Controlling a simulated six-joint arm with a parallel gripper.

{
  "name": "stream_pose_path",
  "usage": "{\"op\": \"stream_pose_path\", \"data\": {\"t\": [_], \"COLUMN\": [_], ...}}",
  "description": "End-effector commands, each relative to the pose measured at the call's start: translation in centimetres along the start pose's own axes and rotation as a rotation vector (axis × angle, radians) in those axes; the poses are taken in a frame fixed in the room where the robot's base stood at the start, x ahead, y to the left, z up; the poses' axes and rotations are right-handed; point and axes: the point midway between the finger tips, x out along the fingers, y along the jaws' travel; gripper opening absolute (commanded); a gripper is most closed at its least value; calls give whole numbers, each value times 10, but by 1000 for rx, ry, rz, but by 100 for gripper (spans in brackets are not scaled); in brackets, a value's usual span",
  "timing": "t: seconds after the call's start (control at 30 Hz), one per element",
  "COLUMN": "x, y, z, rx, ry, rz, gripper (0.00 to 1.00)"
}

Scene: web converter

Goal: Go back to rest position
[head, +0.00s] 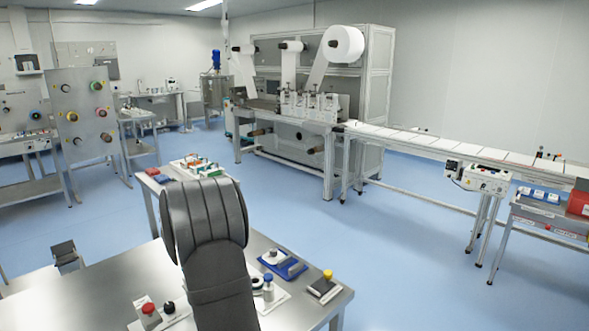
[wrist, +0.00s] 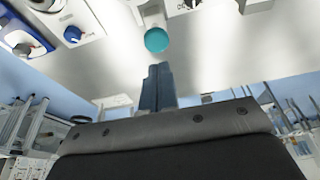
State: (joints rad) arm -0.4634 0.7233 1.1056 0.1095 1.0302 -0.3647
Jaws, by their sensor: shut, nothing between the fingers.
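In the wrist view my gripper (wrist: 158,76) has its two dark fingers together, with nothing between them. It points over a pale work surface (wrist: 215,65). A round teal-topped item (wrist: 157,40) shows just beyond the fingertips, apart from them as far as I can tell. In the head view my grey-sleeved arm rises in front of the near steel table (head: 105,275), and it hides my gripper there.
Behind stand the converter (head: 325,110) and a long conveyor (head: 430,143). Blue floor (head: 370,230) lies clear between.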

Motion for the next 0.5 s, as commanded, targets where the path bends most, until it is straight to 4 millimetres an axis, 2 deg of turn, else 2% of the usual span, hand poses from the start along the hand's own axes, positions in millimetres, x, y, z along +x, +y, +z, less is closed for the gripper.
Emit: {"op": "stream_pose_path", "data": {"t": [0.2,0.5], "x": [27,35], "y": [0,0], "z": [8,11], "rx": [0,-1], "ry": [-1,0], "rz": [0,0], "gripper": [0,0]}}
